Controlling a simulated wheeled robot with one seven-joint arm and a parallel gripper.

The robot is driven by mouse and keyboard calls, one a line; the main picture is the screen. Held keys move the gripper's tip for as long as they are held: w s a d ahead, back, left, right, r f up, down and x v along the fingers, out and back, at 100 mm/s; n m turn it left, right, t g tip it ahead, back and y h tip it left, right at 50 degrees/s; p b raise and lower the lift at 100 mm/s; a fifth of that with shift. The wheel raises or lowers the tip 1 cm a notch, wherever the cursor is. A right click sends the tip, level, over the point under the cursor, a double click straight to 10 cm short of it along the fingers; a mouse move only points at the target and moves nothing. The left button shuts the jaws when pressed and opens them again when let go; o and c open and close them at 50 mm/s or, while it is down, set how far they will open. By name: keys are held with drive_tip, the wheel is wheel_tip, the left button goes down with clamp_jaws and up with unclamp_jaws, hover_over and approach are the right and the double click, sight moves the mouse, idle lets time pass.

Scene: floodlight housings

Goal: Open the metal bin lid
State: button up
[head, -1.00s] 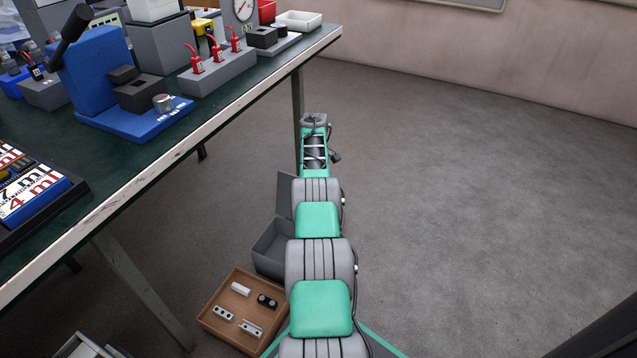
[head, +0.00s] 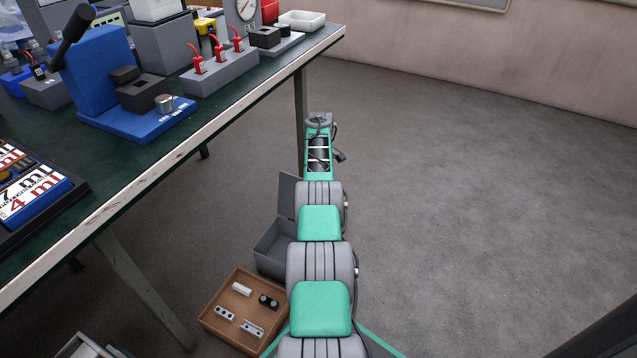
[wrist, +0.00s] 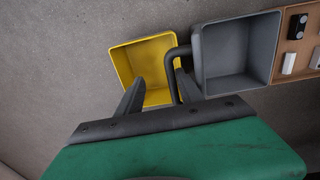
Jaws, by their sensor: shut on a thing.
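The grey metal bin (head: 270,262) stands on the floor beside the table, partly behind my arm. Its lid (head: 287,196) stands raised at the far side, and the bin's inside shows. In the wrist view the grey bin (wrist: 236,52) is open at the top. A dark bent handle (wrist: 175,52) rises at its left edge and runs down between my fingers. My gripper (wrist: 160,80) is shut on this handle, though the exact contact is hard to see. In the head view my gripper is hidden behind my arm.
A yellow open bin (wrist: 150,62) is left of the grey one in the wrist view. A wooden tray (head: 208,318) with several small parts lies near the grey bin. The table (head: 190,128) bears several devices. The floor (head: 480,200) to the right is clear.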

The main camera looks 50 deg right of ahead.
wheel_tip(320, 180, up, 8)
drive_tip(key=p, duration=0.3)
drive_tip(key=shift+a+f, duration=0.15)
drive_tip(key=shift+a, duration=0.1)
